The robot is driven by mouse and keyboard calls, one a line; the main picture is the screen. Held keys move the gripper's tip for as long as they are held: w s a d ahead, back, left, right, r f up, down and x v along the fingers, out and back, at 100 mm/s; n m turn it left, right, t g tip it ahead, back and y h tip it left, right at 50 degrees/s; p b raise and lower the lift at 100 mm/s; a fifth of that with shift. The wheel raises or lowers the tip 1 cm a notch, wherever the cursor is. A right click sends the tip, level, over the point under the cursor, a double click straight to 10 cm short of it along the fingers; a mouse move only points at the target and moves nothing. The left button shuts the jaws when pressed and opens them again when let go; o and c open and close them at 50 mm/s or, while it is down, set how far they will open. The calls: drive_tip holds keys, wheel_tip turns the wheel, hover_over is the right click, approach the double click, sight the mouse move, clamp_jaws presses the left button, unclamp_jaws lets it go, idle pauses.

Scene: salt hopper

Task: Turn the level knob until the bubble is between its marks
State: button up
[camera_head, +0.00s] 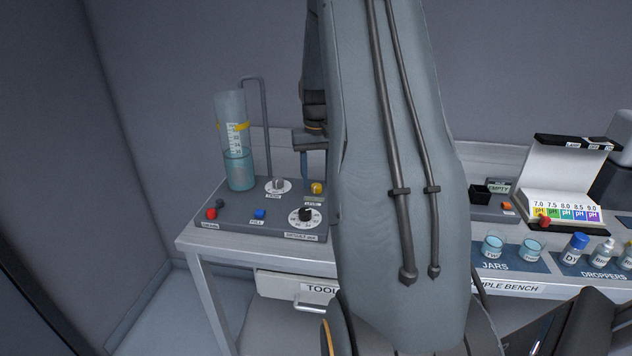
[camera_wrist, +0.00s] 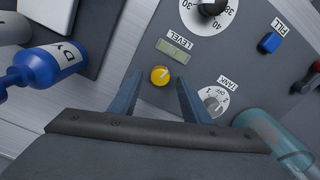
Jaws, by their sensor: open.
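The yellow level knob (camera_head: 317,188) sits on the grey panel of the bench unit, near the LEVEL label. In the wrist view the knob (camera_wrist: 160,75) lies between and just beyond my fingertips. The level vial (camera_wrist: 174,56), a small greenish strip, is beside the knob; its bubble and marks are too small to make out. It also shows in the head view (camera_head: 313,199). My gripper (camera_wrist: 158,88) is open and empty, its two blue-grey fingers spread on either side of the knob, apart from it. In the head view my gripper (camera_head: 314,168) is partly hidden by my arm.
A tall water cylinder (camera_head: 238,165) stands at the left. A blue-capped dropper bottle (camera_wrist: 45,66) is near the wrist view's left edge.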

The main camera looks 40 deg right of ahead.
sight(316, 185)
wheel_tip(316, 185, up, 7)
drive_tip(key=shift+f+b, duration=0.2)
drive_tip(key=shift+b, duration=0.6)
drive_tip(key=shift+a, duration=0.1)
drive_tip(key=s+a+f+n, duration=0.1)
drive_tip(key=a, duration=0.4)
drive_tip(key=s+a, duration=0.1)
drive_tip(key=a, duration=0.5)
drive_tip(key=s+a+f+n, duration=0.1)
drive_tip(key=a, duration=0.5)
drive_tip(key=shift+s+a+f+n+t, duration=0.15)
drive_tip(key=shift+f+n+t, duration=0.15)
drive_tip(key=s+a+f+n, duration=0.3)
drive_tip(key=s+a+f, duration=0.1)
drive_tip(key=s+a, duration=0.9)
drive_tip(key=a, duration=0.2)
drive_tip(key=shift+a+f+t, duration=0.2)
drive_tip(key=shift+a+t, duration=0.1)
drive_tip(key=shift+a, duration=0.05)
drive_tip(key=shift+c, duration=0.4)
